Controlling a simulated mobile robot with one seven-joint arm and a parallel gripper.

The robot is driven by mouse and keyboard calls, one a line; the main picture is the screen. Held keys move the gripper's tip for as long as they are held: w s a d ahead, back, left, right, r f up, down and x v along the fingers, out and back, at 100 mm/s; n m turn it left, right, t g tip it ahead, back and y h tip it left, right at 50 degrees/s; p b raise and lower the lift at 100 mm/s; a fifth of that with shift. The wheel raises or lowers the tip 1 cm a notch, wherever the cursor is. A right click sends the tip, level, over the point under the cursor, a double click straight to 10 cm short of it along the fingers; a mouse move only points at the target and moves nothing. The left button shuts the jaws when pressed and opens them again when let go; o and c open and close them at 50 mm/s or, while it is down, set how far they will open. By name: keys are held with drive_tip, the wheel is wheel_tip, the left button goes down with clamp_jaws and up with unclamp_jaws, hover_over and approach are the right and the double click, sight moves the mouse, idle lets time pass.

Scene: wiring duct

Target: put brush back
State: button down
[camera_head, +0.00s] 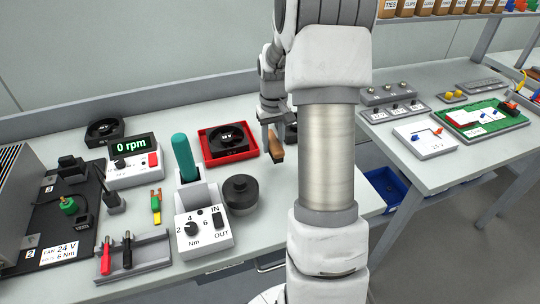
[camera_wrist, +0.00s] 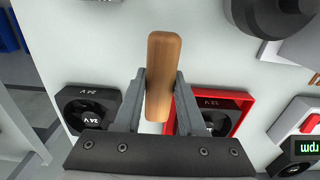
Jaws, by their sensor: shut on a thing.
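The brush (camera_wrist: 164,62) shows as a wooden handle between the fingers of my gripper (camera_wrist: 160,82) in the wrist view. My gripper is shut on it. Its bristles are not visible. In the head view the brush (camera_head: 276,150) hangs below my gripper (camera_head: 267,122), just right of the red tray. I cannot tell how far it is above the table. No empty holder for the brush can be made out for certain.
A fan sits in a red tray (camera_head: 205,162); a 24 V fan (camera_wrist: 88,108) is at left in the wrist view. A dark round knob-like part (camera_head: 240,192) and a torque box (camera_head: 203,232) stand nearby. My arm hides the table's right part. A blue bin (camera_head: 386,186) is lower right.

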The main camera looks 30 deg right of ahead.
sight(270, 140)
drive_tip(key=shift+w+a+f, duration=0.25)
drive_tip(key=shift+a+f, duration=0.1)
drive_tip(key=shift+f, duration=1.9)
drive_tip(key=shift+f+b, duration=0.1)
drive_tip(key=shift+b, duration=0.25)
drive_tip(key=shift+f, duration=0.1)
drive_tip(key=c, duration=0.5)
unclamp_jaws()
wheel_tip(270, 140, up, 12)
drive_tip(key=shift+r+p, duration=0.25)
drive_tip(key=shift+p, duration=0.6)
